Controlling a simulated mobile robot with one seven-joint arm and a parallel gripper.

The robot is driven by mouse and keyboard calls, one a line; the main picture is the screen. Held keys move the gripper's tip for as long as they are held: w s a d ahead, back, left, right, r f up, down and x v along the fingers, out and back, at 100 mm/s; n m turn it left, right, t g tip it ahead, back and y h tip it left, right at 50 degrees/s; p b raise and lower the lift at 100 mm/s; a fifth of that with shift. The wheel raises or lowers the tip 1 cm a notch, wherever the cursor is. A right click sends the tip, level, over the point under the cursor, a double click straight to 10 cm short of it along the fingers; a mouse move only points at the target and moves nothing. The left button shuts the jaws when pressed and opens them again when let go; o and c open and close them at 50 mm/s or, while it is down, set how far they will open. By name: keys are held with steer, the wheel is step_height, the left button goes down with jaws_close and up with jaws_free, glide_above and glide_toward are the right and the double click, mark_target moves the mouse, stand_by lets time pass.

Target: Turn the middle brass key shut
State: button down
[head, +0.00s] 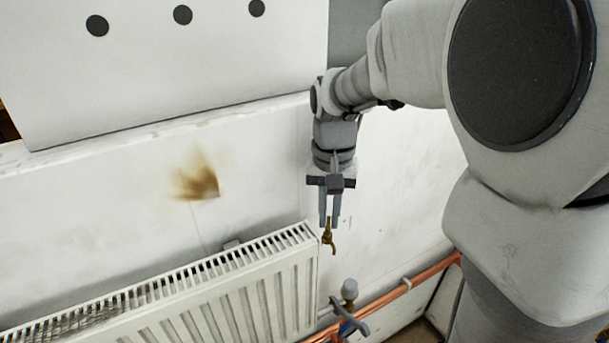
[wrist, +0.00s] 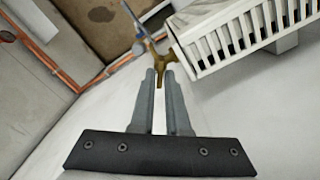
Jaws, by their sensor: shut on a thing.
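A brass key (head: 328,238) shows just off the top right corner of the white radiator (head: 270,290). My gripper (head: 329,221) points down, its two fingertips shut on the upper part of the key. In the wrist view my gripper (wrist: 160,76) has the key's yellowish stem (wrist: 158,62) between its fingertips, with the forked part beyond them. The key appears close beside the radiator's end; I cannot tell whether it touches it or sits on a fitting there. I see only this one brass key.
A grey-headed valve (head: 349,290) with a lever (head: 352,318) is below the key, near a copper pipe (head: 405,287) along the wall. A white panel with three black dots (head: 183,15) stands above. A brown stain (head: 198,181) marks the wall. Open wall lies right of the gripper.

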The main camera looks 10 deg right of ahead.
steer(key=m+p, duration=0.1)
steer(key=m, duration=0.4)
steer(key=shift+d, duration=0.1)
steer(key=m+p, duration=0.1)
steer(key=m, duration=0.4)
steer(key=shift+s, duration=0.1)
steer(key=shift+m, duration=0.4)
steer(key=c, duration=1)
jaws_free()
steer(key=shift+r, duration=0.1)
step_height(320, 180, up, 17)
steer(key=shift+r+p, duration=0.15)
steer(key=shift+p, duration=0.25)
